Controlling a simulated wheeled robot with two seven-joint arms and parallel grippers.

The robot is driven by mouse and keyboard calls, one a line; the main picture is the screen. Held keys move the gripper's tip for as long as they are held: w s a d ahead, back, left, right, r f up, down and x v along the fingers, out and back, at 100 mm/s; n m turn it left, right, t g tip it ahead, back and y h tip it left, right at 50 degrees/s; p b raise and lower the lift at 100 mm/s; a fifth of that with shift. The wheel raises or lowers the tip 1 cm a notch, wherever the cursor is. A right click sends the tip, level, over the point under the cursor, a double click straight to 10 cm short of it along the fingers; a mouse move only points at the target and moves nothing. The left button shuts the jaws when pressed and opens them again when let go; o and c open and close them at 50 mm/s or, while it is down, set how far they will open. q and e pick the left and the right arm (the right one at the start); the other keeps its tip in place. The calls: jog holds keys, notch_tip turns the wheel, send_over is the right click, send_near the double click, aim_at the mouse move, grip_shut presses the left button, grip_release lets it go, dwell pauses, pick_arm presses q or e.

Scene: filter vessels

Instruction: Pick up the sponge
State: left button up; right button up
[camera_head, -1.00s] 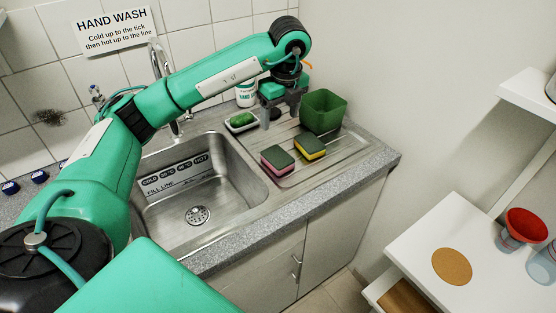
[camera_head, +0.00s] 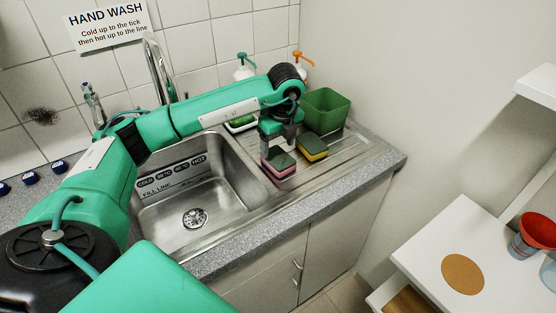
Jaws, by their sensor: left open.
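Two sponges lie on the ribbed steel drainboard (camera_head: 335,158) to the right of the sink. The pink sponge (camera_head: 279,163) with a dark green top is nearer the sink. The yellow sponge (camera_head: 312,148) with a dark green top is just right of it. My left gripper (camera_head: 278,148) is open, points down, and is over or just behind the pink sponge. Its fingertips are close to the sponge's far edge; I cannot tell whether they touch it. My right gripper does not show.
A green square container (camera_head: 325,110) stands behind the sponges. A white dish with something green (camera_head: 241,123) and two pump bottles, one with an orange top (camera_head: 302,68), are near the wall. The sink basin (camera_head: 195,185) is empty. A white table with a cork mat (camera_head: 462,274) is at right.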

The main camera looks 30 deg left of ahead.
aim_at(278, 157)
pick_arm(q)
notch_tip(278, 157, down, 5)
jog(key=shift+r+p, duration=0.2)
jog(key=shift+p, duration=0.45)
jog(key=shift+w+f, duration=0.1)
jog(key=shift+f, duration=0.15)
jog(key=shift+c, duration=0.9)
jog(key=c, duration=0.5)
jog(key=shift+c, duration=0.2)
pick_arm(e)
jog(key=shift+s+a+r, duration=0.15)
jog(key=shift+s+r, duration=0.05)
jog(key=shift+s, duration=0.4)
